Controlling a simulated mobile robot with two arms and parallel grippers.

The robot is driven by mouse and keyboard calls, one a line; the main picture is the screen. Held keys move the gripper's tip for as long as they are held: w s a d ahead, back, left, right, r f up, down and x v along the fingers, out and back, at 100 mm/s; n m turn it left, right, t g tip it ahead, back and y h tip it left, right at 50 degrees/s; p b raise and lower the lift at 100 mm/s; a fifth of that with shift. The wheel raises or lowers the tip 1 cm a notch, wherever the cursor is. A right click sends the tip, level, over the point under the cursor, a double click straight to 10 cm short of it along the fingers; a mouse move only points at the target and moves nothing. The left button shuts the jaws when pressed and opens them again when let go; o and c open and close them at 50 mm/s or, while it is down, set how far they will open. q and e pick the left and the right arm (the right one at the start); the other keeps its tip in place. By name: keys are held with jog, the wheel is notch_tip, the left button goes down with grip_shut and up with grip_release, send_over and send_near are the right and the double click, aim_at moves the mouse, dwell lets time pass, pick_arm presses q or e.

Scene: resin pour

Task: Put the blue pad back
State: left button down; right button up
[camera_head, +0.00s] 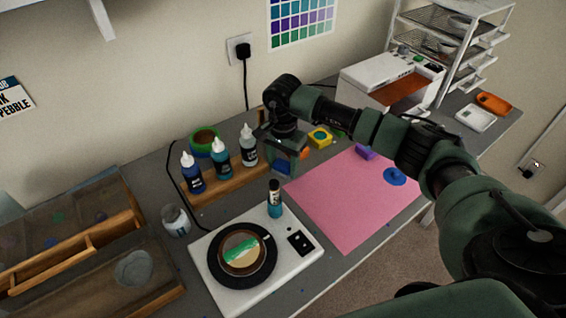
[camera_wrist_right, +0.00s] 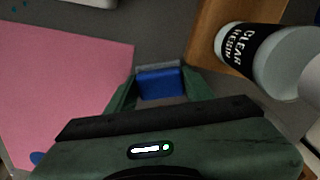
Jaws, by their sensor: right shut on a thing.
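The blue pad (camera_wrist_right: 158,84) shows in the right wrist view between the fingers of my right gripper (camera_wrist_right: 158,78), which is shut on it. In the head view my right gripper (camera_head: 287,168) points down beside the right end of the wooden bottle rack, near the left corner of the pink mat; the pad is mostly hidden there. A yellow pad (camera_head: 320,137) lies behind the mat, to the right of the gripper. A purple pad (camera_head: 366,152) sits at the mat's back edge. My left gripper is out of view.
The clear resin bottle (camera_wrist_right: 262,52) stands close to the gripper, on the wooden rack (camera_head: 228,183) with two other bottles. A white scale (camera_head: 280,262) with a dark round dish and a small teal bottle (camera_head: 274,200) is in front. The pink mat (camera_head: 340,205) is mostly clear, with a blue spot.

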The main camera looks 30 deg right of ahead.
aim_at(283, 164)
jog(key=shift+f, duration=0.15)
jog(key=o, duration=1)
jog(key=shift+o, duration=0.2)
jog(key=shift+r, duration=0.35)
notch_tip(283, 164, up, 12)
jog(key=b, duration=0.3)
jog(key=shift+f+b, duration=0.15)
jog(key=shift+b, duration=0.2)
